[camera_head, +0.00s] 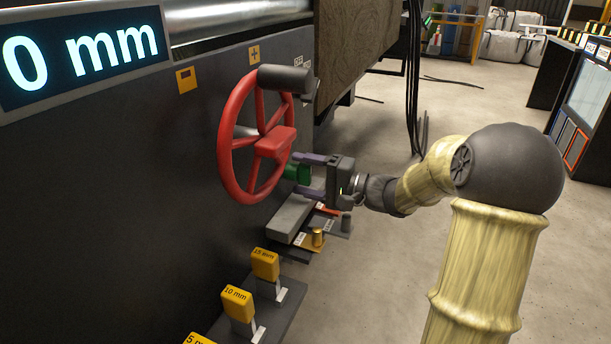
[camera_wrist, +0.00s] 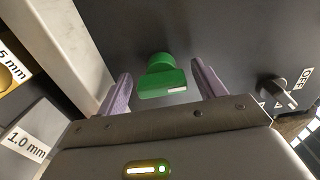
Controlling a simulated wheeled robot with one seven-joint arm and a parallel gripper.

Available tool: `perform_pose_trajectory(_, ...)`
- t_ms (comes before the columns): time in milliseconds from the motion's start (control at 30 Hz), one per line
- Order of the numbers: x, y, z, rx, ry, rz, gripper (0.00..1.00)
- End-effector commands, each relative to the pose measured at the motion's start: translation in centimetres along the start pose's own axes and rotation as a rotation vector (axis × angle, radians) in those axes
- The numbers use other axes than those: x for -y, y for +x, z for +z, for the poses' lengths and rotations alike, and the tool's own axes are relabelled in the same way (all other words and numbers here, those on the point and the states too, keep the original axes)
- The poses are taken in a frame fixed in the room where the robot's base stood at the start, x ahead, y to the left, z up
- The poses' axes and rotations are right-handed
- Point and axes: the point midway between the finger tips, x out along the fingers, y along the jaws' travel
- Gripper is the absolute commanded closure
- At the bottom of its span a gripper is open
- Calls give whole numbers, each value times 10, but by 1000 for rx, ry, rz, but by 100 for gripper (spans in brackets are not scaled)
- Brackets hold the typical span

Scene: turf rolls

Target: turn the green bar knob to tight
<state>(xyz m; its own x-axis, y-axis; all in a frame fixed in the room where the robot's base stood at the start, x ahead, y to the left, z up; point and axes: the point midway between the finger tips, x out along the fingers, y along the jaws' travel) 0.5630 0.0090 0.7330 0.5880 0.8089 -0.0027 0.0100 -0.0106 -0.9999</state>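The green bar knob (camera_wrist: 160,80) sticks out from the dark panel in the wrist view. It has a round base and a bar with a small white mark near one end. In the head view the green knob (camera_head: 298,172) shows only partly, behind my gripper and beside the red wheel. My gripper (camera_wrist: 162,88) is open, its two purple fingers on either side of the knob with a gap on each side. In the head view my gripper (camera_head: 308,175) reaches toward the panel from the right. No label reading tight is visible.
A red handwheel (camera_head: 232,140) with a dark handle stands just left of my gripper. A grey switch (camera_wrist: 277,92) marked OFF is right of the knob in the wrist view. Yellow blocks (camera_head: 265,264) stand below.

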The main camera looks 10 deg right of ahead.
Motion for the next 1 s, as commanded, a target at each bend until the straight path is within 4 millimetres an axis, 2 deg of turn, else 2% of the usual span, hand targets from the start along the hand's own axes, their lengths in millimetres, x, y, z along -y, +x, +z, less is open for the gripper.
perform_pose_trajectory(200,1,-2,0,0,0,-1,31)
perform_pose_trajectory(367,3,-17,-1,-4,0,-1,31)
perform_pose_trajectory(1000,3,-141,-1,-5,2,-1,31)
